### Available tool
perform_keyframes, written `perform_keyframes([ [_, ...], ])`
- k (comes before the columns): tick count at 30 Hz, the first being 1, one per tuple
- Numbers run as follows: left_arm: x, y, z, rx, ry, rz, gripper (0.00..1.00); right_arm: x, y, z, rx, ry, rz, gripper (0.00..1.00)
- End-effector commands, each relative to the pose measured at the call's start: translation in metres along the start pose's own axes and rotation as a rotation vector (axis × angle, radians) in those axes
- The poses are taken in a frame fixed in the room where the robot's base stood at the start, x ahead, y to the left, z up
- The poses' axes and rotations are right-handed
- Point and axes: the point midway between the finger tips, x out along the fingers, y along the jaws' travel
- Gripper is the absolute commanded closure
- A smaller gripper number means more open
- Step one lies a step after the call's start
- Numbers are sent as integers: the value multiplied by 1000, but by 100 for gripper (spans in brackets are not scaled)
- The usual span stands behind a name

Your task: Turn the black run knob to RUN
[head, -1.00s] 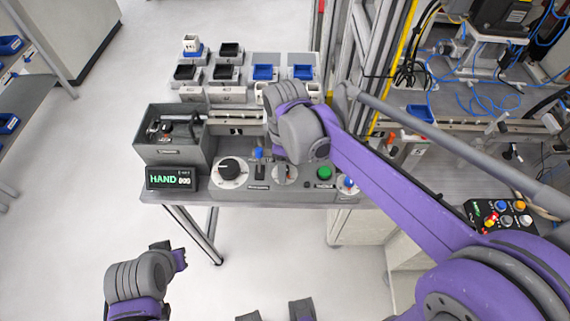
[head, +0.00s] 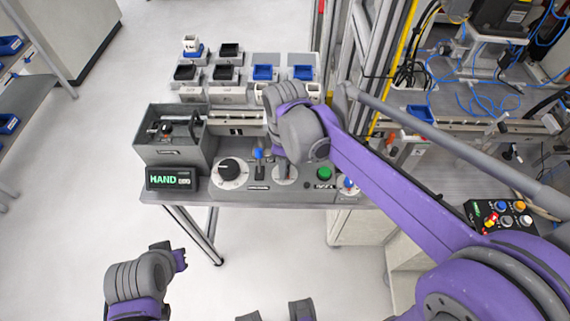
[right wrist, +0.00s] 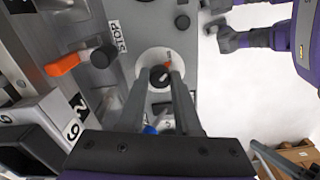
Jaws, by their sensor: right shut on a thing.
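The black run knob (right wrist: 160,77) sits on a round white dial (right wrist: 151,58) in the right wrist view, with a small orange-red mark beside it. My right gripper (right wrist: 159,82) is shut on the knob, one finger on each side. In the head view the same white dial (head: 286,177) shows on the grey control panel (head: 210,190), and my right wrist and gripper hide most of the knob. My left gripper (head: 180,259) is at the lower left, away from the panel; I cannot see whether its jaws are open.
A display (head: 171,179) reading HAND stands left of the panel. A larger black knob (head: 230,169), a blue-tipped lever (head: 259,156) and a green button (head: 324,174) are near my right gripper. Several bins stand behind. Floor is clear at left.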

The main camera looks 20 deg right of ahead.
Motion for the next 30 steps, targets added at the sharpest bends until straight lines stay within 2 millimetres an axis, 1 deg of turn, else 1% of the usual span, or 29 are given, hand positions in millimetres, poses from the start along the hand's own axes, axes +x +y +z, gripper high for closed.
perform_keyframes([
  [8, 0, 0, 0, 0, 0, 0, 100, 0, 0, 0, 168, 0, 0, 100],
  [30, 1, 0, 1, 0, -1, 0, 100, 0, 0, 0, 865, 0, 1, 100],
])
